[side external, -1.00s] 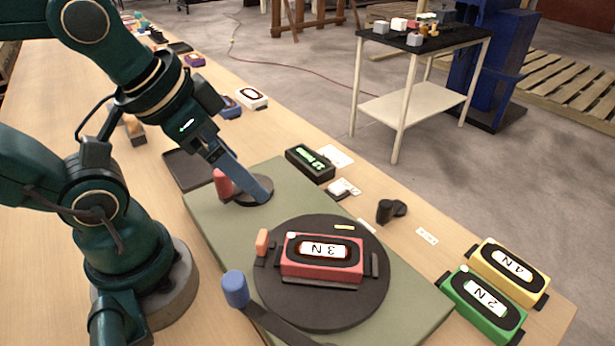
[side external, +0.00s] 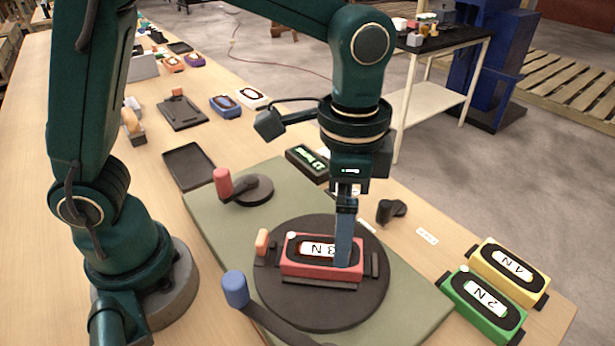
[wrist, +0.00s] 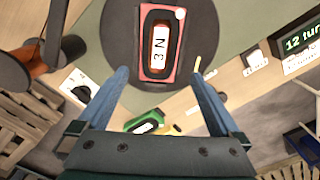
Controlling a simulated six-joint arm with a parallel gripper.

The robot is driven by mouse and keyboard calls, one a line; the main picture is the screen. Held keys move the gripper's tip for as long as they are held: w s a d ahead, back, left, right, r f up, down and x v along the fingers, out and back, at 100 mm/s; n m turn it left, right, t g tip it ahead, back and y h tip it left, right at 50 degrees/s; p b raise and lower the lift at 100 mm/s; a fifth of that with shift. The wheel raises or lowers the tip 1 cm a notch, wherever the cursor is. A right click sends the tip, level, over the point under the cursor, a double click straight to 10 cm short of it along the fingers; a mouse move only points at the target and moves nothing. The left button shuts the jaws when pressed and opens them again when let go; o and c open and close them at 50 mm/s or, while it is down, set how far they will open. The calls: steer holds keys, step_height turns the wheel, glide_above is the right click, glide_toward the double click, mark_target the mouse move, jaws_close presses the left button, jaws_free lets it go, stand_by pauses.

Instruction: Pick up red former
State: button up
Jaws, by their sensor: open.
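The red former (side external: 322,268) is a red box with a dark oval face and a label reading "3 N". It lies on the dark round turntable (side external: 300,318) between small clamp blocks. In the wrist view the red former (wrist: 172,73) lies ahead, roughly centred between my fingers. My gripper (side external: 343,262) points down over the former's right part, and a blue finger hides some of the label. In the wrist view my gripper (wrist: 160,76) has its two blue fingers wide apart with nothing held. The exact height gap to the former is unclear.
A crank with a blue knob (side external: 236,289) stands at the turntable's front left. A red-knobbed crank (side external: 223,183) stands behind it. A dark timer box (side external: 303,162) lies behind the mat (side external: 212,220). Green (side external: 484,303) and yellow (side external: 511,271) boxes lie at right.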

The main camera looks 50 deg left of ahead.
mark_target(323, 257)
steer(key=shift+s+d+f, duration=0.1)
steer(key=shift+s+f, duration=0.05)
steer(key=shift+f, duration=2.5)
steer(key=c, duration=1.5)
steer(key=shift+r, duration=0.15)
